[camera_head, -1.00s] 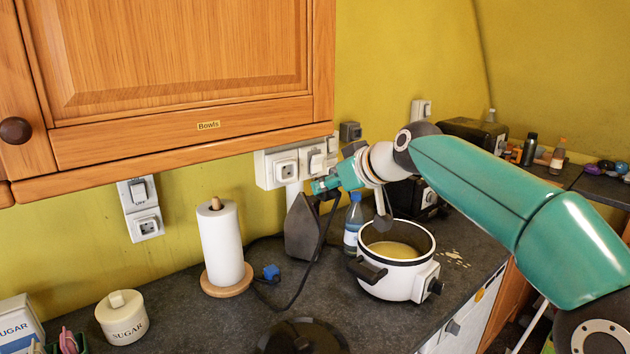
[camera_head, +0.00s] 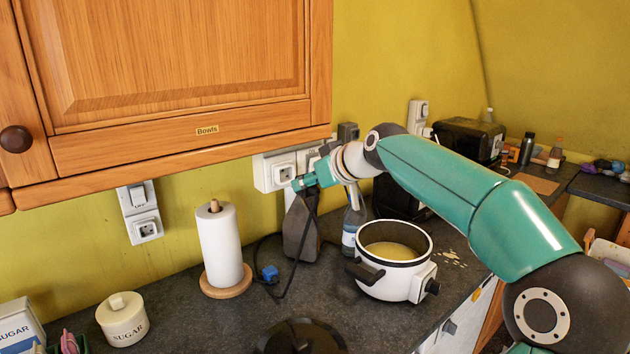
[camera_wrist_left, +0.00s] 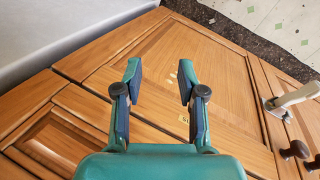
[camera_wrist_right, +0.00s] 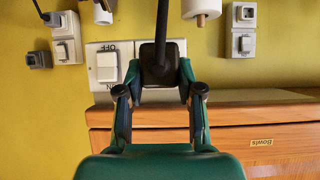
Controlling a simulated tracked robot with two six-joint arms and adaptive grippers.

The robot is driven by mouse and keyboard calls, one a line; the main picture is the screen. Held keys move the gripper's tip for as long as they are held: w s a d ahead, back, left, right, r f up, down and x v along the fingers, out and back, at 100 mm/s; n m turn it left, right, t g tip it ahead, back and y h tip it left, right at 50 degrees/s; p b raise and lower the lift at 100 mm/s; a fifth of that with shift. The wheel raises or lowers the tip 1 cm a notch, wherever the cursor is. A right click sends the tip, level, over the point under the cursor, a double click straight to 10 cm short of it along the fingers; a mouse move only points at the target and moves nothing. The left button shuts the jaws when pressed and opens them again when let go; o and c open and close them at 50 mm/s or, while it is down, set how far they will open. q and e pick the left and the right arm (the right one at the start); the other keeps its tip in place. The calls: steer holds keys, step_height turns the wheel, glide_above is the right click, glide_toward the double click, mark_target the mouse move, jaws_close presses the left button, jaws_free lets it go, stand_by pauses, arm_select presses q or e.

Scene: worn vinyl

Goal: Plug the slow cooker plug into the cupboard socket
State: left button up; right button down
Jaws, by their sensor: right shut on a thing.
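The cupboard socket (camera_head: 284,173) is a white wall plate with a switch beside it, just under the wooden cupboard. My right gripper (camera_head: 299,184) is in front of it, shut on a dark plug. In the right wrist view the plug (camera_wrist_right: 153,62) sits between the fingertips and covers the socket half of the plate (camera_wrist_right: 106,66); whether its pins are in is hidden. Its black cable hangs down to the counter. The white slow cooker (camera_head: 391,275) stands on the counter to the right. My left gripper (camera_wrist_left: 155,88) shows in the left wrist view only, open and empty, over wooden cupboard doors.
A paper towel roll (camera_head: 220,244), a blue plug (camera_head: 270,273) with cable, a grey wedge-shaped object (camera_head: 300,228) and a bottle (camera_head: 349,233) stand or lie below the gripper. The cupboard (camera_head: 180,149) bottom edge is close above. A second socket (camera_head: 147,228) is farther left.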

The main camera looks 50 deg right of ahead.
steer(key=shift+w+d+p, duration=0.15)
steer(key=shift+w+p, duration=0.4)
steer(key=shift+w, duration=0.65)
steer(key=shift+s, duration=0.1)
steer(key=shift+w+d+r+p, duration=0.1)
steer(key=shift+w+d+p, duration=0.1)
steer(key=shift+w+p, duration=1)
stand_by(0.3)
steer(key=shift+w+b, duration=0.35)
steer(key=shift+r, duration=0.1)
steer(key=c, duration=1)
jaws_free()
steer(key=o, duration=0.3)
steer(key=shift+w, duration=0.15)
steer(key=shift+o, duration=0.2)
